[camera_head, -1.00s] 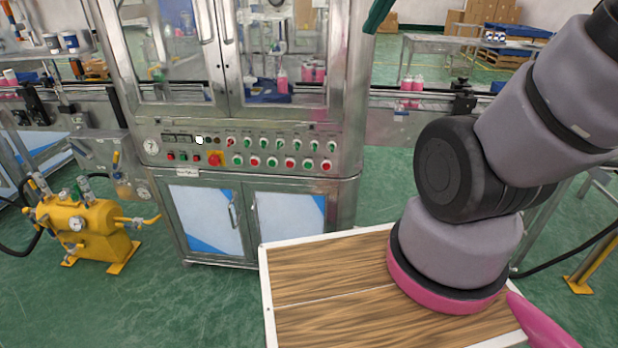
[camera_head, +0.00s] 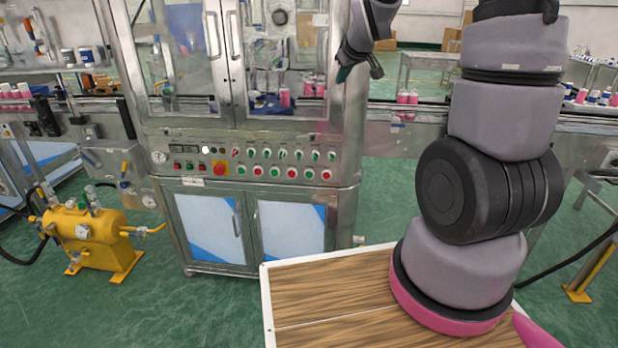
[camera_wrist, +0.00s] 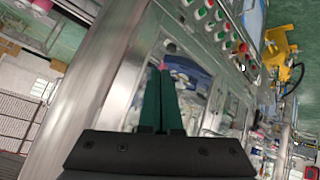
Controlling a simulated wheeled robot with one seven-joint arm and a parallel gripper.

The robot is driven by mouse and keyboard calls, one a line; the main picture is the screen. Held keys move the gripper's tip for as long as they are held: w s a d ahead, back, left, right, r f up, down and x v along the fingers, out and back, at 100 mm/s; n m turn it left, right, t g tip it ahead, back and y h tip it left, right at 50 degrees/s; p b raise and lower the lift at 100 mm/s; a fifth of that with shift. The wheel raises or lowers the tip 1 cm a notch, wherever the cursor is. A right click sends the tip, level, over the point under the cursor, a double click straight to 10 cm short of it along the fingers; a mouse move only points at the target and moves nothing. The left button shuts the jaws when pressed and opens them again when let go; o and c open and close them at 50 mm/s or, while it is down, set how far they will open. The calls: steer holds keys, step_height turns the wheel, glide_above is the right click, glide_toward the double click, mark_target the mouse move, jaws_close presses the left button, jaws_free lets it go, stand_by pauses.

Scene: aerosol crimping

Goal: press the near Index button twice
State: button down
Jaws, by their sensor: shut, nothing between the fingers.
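The control panel (camera_head: 245,162) is on the front of the steel machine, below its glass doors. The labels are too small to read, so I cannot tell which is the Index button. My gripper (camera_head: 344,73) is in front of the machine's right door post, above and right of the panel, touching no button. In the wrist view its green fingers (camera_wrist: 160,75) are together and empty, and the panel buttons (camera_wrist: 215,25) show at upper right.
A wood-topped table (camera_head: 330,285) stands in front of me at the right. A yellow tank unit (camera_head: 90,238) stands on the floor at left. A conveyor with pink bottles (camera_head: 407,97) runs to the right of the machine. The space before the panel is clear.

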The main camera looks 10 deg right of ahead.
steer(key=w+a+f+n+t, duration=0.1)
steer(key=w+f+n, duration=0.15)
steer(key=f, duration=0.45)
steer(key=w+a+f+n+y, duration=0.1)
steer(key=w+f+n, duration=0.1)
steer(key=w+f, duration=0.35)
steer(key=w+a+f+n+t, duration=0.1)
steer(key=w+f+n, duration=0.15)
steer(key=f, duration=0.55)
steer(key=n+y, duration=0.2)
steer(key=n, duration=0.2)
glide_toward(309, 175)
step_height(309, 175, up, 4)
steer(key=a, duration=0.3)
steer(key=s+a+f+n+y, duration=0.1)
steer(key=s+a+f+n, duration=0.1)
steer(key=f, duration=0.6)
steer(key=shift+s+a+f+n+y, duration=0.15)
steer(key=shift+s+f+n+y, duration=0.2)
steer(key=shift+s+n, duration=0.6)
steer(key=shift+s+m, duration=0.2)
steer(key=shift+m, duration=0.05)
steer(key=shift+w+d, duration=0.45)
steer(key=shift+w, duration=0.95)
steer(key=shift+w+d, duration=0.5)
steer(key=shift+w, duration=0.9)
steer(key=shift+w+d, duration=0.45)
steer(key=shift+w, duration=0.95)
steer(key=shift+w+d, duration=0.15)
steer(key=shift+w, duration=0.2)
